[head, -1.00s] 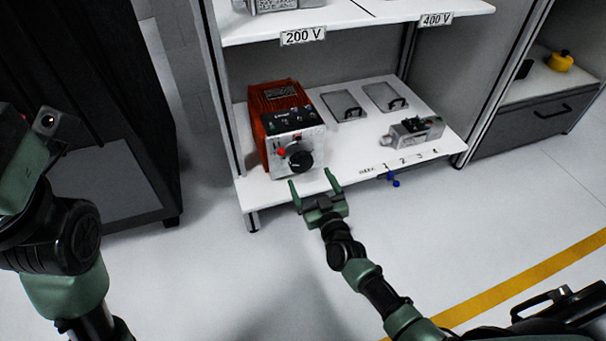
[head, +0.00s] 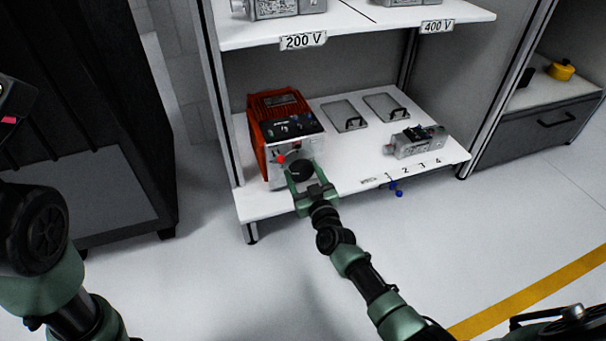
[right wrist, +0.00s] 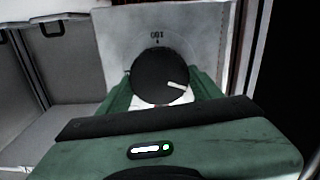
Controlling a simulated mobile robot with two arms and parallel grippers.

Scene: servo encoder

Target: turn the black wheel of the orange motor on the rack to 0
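The orange motor (head: 263,145) stands at the left of the rack's lower shelf, with a grey front plate. Its black wheel (head: 301,170) is on that front, beside a small red knob (head: 281,159).
The lower shelf (head: 345,160) also holds two flat plates with black handles (head: 349,117) and a grey device (head: 418,141) near positions numbered along the front edge. A blue part (head: 397,188) hangs below this edge. The upper shelf (head: 375,24) is above. A dark cabinet (head: 85,120) stands at left.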

